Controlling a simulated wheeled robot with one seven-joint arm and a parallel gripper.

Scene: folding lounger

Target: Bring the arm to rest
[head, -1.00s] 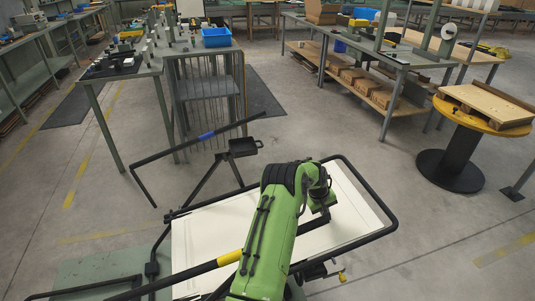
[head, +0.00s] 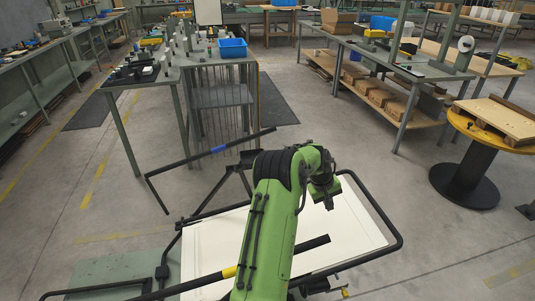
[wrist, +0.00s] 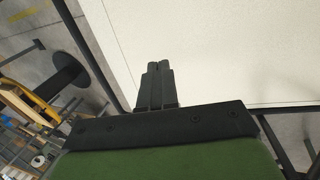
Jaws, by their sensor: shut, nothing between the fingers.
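The folding lounger has a cream panel (head: 345,235) inside a black tube frame (head: 392,222), in front of me in the head view. My green arm reaches over the lounger. My gripper (wrist: 158,66) is shut and empty in the wrist view, with its two dark fingers side by side against the cream panel (wrist: 220,45) behind them. In the head view the wrist end of my arm is over the panel's upper part, and the fingers cannot be made out there. I see no contact between the fingers and the panel.
A black bar with a blue band (head: 218,149) rises at the lounger's far left. A yellow-topped round stand (head: 468,180) is at the right. Workbenches with a blue bin (head: 232,47) stand behind. The floor between lounger and right bench is clear.

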